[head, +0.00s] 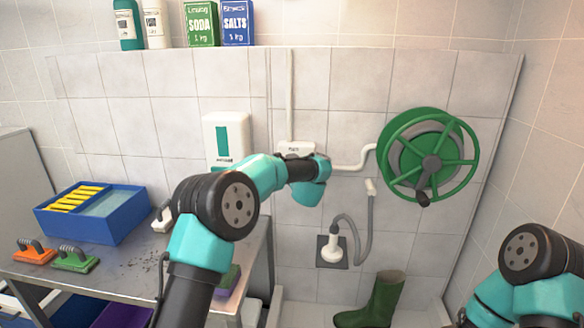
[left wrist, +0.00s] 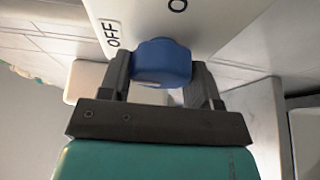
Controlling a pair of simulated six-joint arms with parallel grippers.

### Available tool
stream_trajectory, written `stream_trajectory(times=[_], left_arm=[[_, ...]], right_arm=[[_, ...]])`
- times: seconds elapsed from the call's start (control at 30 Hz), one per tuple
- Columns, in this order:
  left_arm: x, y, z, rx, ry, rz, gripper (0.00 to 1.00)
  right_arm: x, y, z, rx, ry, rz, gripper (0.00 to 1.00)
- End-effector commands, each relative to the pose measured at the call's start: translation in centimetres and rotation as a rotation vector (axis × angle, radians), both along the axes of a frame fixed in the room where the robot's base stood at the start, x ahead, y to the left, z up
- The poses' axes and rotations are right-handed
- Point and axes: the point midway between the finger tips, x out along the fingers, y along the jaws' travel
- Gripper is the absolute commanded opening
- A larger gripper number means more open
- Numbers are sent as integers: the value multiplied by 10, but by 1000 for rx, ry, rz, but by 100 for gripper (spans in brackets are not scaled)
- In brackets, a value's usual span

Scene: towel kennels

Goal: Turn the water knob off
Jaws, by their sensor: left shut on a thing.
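The water knob (left wrist: 162,62) is blue and sits on a white box face in the left wrist view. An OFF label (left wrist: 112,38) is to its left, and part of another dark mark shows at the top edge. My left gripper (left wrist: 163,78) has one finger on each side of the knob and is shut on it. In the head view the white box (head: 295,148) is on the tiled wall; my left wrist covers the knob and the fingertips there. My right arm shows at the lower right, but its gripper is out of view.
A green hose reel (head: 430,120) is on the wall to the right, joined by a white pipe (head: 357,158). A white dispenser (head: 226,135) is left of the box. A grey hose (head: 368,215) hangs below. A blue tub (head: 55,222) stands on the metal table.

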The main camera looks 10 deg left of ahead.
Motion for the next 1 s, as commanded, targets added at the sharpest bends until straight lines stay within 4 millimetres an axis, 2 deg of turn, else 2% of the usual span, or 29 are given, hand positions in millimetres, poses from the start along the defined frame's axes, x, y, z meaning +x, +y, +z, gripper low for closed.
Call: stream_trajectory(times=[0.03,0.23,0.67,0.87,1.0], left_arm=[[0,0,0,-1,0,0,59],[0,0,0,0,0,0,78],[-6,-4,0,0,0,-1,79],[-26,-14,1,0,1,-2,79],[-48,-24,1,1,0,-2,79]], right_arm=[[0,0,0,0,0,0,43],[0,0,0,0,0,0,43],[0,0,0,0,0,0,43],[0,0,0,0,0,0,43],[0,0,0,0,0,0,43]])
